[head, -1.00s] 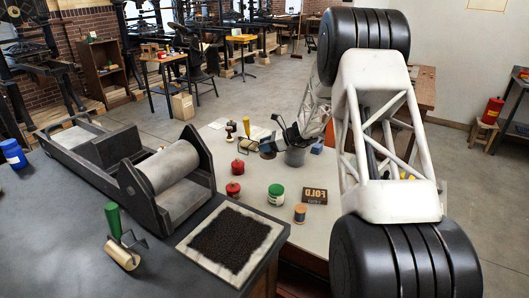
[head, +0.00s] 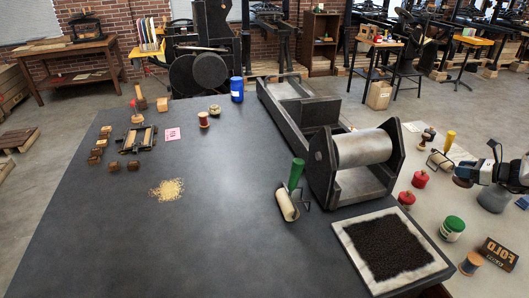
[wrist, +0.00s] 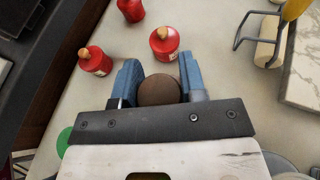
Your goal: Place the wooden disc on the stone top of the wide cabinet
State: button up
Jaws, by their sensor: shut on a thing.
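The wooden disc (wrist: 158,89) is brown and round, held between the two blue fingers of my gripper (wrist: 158,75) in the wrist view. In the head view my gripper (head: 478,172) is at the right edge, with the disc (head: 462,183) at its tip, above the pale worktop. The wide dark grey stone top (head: 220,235) fills the left and middle of the head view. Its front middle and left are bare. My gripper is to the right of it, beyond the roller press.
On the stone top stand a roller press (head: 362,150), a green-handled brayer (head: 290,190), a black textured slab (head: 388,245), a blue jar (head: 237,89), a gold pile (head: 167,189) and small blocks. The pale worktop holds red pots (head: 420,179), a green jar (head: 451,228) and a sign (head: 497,254).

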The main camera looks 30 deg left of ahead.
jog(key=shift+r, duration=0.15)
notch_tip(320, 180, up, 21)
jog(key=a+f+m+t+h, duration=0.1)
jog(key=a+m+t+h, duration=0.3)
jog(key=a, duration=2.7)
jog(key=s+a+m+t+h, duration=0.1)
jog(key=s+a+m+t, duration=0.1)
jog(key=s+a, duration=0.45)
jog(key=s+a+m+t+h, duration=0.1)
jog(key=s+a+m, duration=0.15)
jog(key=a, duration=0.75)
jog(key=s+a+m+h, duration=0.1)
jog(key=s+a, duration=0.3)
jog(key=s, duration=0.2)
jog(key=s+a+m+t+h, duration=0.1)
jog(key=s+a+m+h, duration=0.1)
jog(key=s+a, duration=0.2)
jog(key=s+a+r+m+t+h, duration=0.1)
jog(key=s+a+h, duration=0.1)
jog(key=s+a, duration=0.3)
jog(key=shift+s+a+m, duration=0.1)
jog(key=shift+s+m, duration=0.15)
jog(key=shift+s, duration=2.15)
notch_tip(320, 180, down, 10)
jog(key=shift+s, duration=0.25)
jog(key=shift+f, duration=0.5)
